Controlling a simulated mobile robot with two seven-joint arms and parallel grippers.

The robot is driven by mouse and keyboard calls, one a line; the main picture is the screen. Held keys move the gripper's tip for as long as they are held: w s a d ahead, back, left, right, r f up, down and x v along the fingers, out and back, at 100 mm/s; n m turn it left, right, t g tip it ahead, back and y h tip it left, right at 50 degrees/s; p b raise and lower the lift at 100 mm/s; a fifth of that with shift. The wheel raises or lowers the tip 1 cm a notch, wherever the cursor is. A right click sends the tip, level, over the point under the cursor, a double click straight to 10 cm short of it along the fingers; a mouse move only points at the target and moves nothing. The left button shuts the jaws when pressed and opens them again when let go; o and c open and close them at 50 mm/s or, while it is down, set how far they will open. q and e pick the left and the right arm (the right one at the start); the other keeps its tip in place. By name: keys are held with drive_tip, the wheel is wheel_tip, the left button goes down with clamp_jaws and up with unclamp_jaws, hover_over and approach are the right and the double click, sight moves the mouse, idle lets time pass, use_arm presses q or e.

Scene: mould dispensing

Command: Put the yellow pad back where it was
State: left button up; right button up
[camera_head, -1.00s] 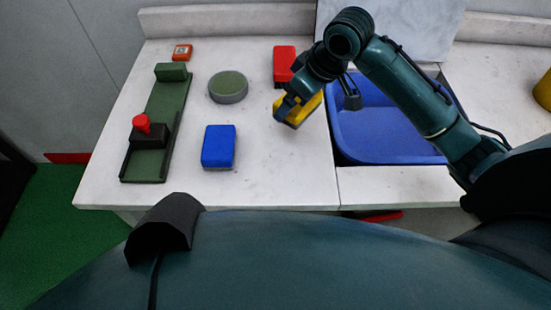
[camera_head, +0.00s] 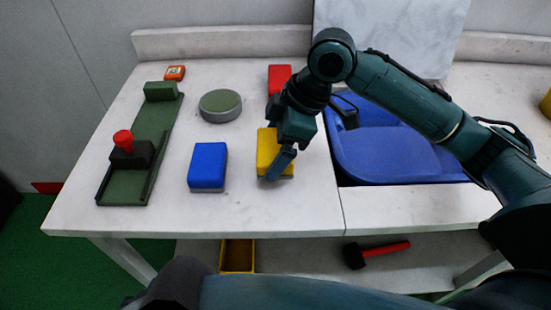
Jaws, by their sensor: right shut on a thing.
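The yellow pad (camera_head: 267,148) is upright on the white table, or just above it; I cannot tell which. It stands to the right of the blue pad (camera_head: 208,165) and in front of the red pad (camera_head: 279,78). My right gripper (camera_head: 280,160) comes down over the yellow pad from the right and is shut on it, covering its right side. The red pad is partly hidden by my right arm. My left gripper is not in view.
A green fixture (camera_head: 152,123) with a red-knobbed slider (camera_head: 124,143) is at left. A round grey-green disc (camera_head: 220,104) and an orange device (camera_head: 175,72) lie behind. A blue basin (camera_head: 390,150) is at right. A hammer (camera_head: 376,252) and yellow bin (camera_head: 237,256) are below.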

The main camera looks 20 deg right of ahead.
drive_tip(key=shift+f, duration=1.75)
drive_tip(key=shift+f, duration=0.1)
drive_tip(key=o, duration=0.9)
drive_tip(key=shift+b, duration=0.3)
drive_tip(key=p+v, duration=0.2)
drive_tip(key=v, duration=1)
